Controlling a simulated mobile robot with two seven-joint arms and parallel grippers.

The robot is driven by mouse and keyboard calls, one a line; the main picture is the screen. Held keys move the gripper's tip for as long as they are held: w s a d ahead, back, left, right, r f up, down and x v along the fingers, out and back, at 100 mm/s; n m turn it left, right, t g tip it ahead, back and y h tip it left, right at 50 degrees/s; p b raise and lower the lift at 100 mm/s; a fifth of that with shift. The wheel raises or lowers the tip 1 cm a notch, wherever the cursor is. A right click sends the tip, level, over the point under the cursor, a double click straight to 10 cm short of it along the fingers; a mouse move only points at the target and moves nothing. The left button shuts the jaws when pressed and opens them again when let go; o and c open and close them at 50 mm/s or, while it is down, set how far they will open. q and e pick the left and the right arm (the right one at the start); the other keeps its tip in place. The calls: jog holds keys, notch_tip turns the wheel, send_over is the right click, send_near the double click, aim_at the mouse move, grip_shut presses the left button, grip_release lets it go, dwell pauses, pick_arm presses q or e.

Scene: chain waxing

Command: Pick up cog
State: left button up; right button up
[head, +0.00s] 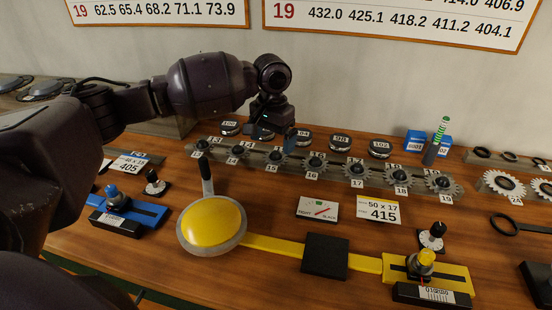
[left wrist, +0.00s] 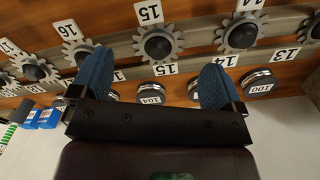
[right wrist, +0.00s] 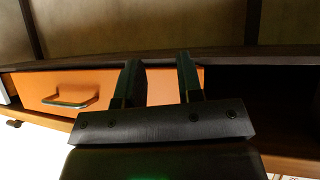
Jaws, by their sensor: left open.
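A row of grey toothed cogs with dark hubs sits on a long metal rail (head: 222,153). Cog 15 (head: 275,157) is below my left gripper (head: 273,134), with cog 14 (head: 238,150) to its left and cog 16 (head: 316,160) to its right. In the left wrist view, cog 15 (left wrist: 158,45) lies ahead of the gap between the blue fingertips; cog 14 (left wrist: 241,35) and cog 16 (left wrist: 80,50) flank it. My left gripper (left wrist: 155,82) is open and holds nothing. My right gripper (right wrist: 161,78) is parted and empty, facing an orange drawer, away from the cogs.
Round dark pucks, such as puck 98 (head: 341,142), stand behind the rail. Blue boxes (head: 415,140) and a green-topped tube (head: 437,140) are at its right. A yellow tool (head: 212,225) lies in front. A drawer (right wrist: 75,88) faces my right wrist.

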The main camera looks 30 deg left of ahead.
aim_at(273, 155)
pick_arm(q)
jog(key=f+b, duration=0.1)
jog(key=f, duration=0.4)
jog(key=shift+w, duration=0.2)
jog(key=shift+f, duration=0.1)
jog(key=shift+c, duration=0.2)
jog(key=c, duration=1)
jog(key=shift+o, duration=0.2)
